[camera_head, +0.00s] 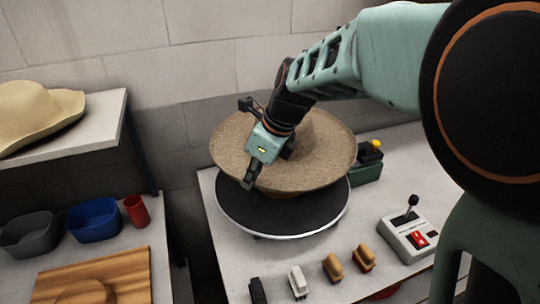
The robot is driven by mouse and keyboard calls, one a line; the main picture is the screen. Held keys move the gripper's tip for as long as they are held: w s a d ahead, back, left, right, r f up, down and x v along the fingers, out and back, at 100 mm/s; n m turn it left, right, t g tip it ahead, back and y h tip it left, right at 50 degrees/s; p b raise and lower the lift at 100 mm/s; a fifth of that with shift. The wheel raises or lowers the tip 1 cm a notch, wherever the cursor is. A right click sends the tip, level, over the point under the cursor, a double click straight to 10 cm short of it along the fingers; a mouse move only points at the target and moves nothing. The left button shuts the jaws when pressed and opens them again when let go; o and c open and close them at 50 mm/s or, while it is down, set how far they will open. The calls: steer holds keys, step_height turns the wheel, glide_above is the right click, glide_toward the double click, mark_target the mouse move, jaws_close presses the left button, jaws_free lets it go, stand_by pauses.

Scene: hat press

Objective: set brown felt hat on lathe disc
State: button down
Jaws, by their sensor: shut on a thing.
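The brown felt hat (335,160), with a wide brim, is over the lathe disc (290,222), a round dark plate with a pale rim. The brim covers the back of the disc, while the front of the disc shows bare. A small brown part shows under the front brim, close to the disc; I cannot tell whether it touches. My gripper (254,172) is at the front left of the hat, shut on it. The fingers overlap the brim, and my wrist hides part of the crown.
A control box (408,236) with a lever and red switch stands right of the disc. A green box (368,170) with a yellow knob is behind. Several small brushes or blocks (333,267) line the front. At left are a straw hat (35,112), blue bin (95,222) and red cup (137,210).

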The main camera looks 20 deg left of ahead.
steer(key=shift+f+b, duration=4.6)
steer(key=shift+f, duration=2.35)
steer(key=c, duration=2)
jaws_free()
